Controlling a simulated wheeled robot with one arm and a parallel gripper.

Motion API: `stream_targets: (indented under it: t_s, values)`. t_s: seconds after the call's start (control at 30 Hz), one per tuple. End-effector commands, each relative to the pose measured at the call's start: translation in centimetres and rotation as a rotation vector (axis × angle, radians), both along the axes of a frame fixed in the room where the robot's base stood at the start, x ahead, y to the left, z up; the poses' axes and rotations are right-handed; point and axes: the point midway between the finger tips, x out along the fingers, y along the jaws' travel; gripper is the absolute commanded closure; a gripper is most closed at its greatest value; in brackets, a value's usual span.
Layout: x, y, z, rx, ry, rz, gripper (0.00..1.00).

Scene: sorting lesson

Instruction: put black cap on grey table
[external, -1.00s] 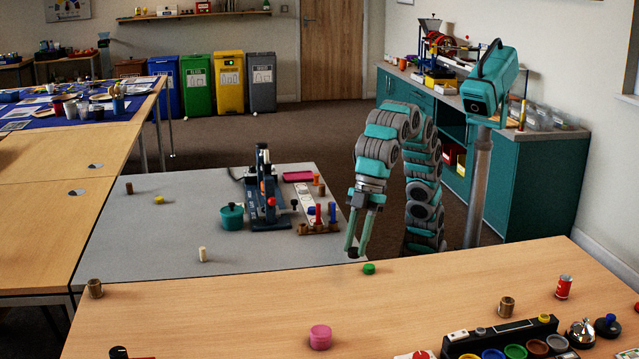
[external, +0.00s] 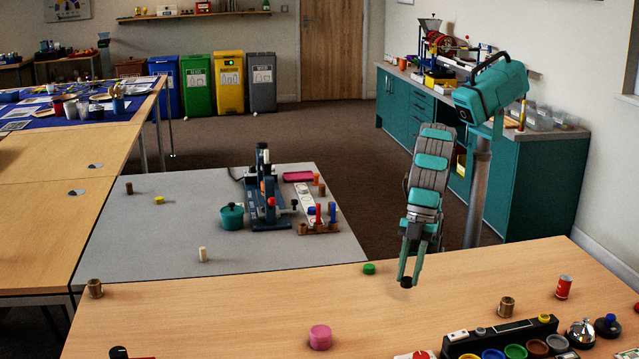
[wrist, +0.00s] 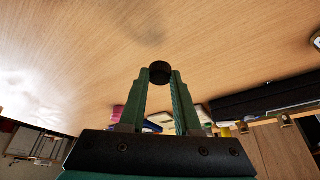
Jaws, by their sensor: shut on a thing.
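The black cap (external: 406,282) is a small dark round piece between the fingertips of my gripper (external: 407,276). My gripper is shut on it and holds it a little above the wooden table (external: 230,310). In the wrist view the black cap (wrist: 159,72) shows at the tips of the two green fingers (wrist: 160,85). The grey table (external: 150,235) stands beyond the wooden table, to the left of my gripper.
A green cap (external: 369,268) and a pink jar (external: 320,337) are on the wooden table.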

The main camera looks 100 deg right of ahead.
Motion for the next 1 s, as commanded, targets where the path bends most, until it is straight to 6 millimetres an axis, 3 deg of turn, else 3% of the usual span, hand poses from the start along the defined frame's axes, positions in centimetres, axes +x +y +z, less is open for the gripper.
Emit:
stream_targets:
  t_s: [0.5,0.7,1.0]
  values:
    - [4.2,6.9,-0.6,0.003,-0.002,0.001,1.00]
    - [5.1,8.3,-0.8,0.001,-0.001,0.001,1.00]
    - [5.5,8.9,-1.0,-0.001,-0.001,0.001,1.00]
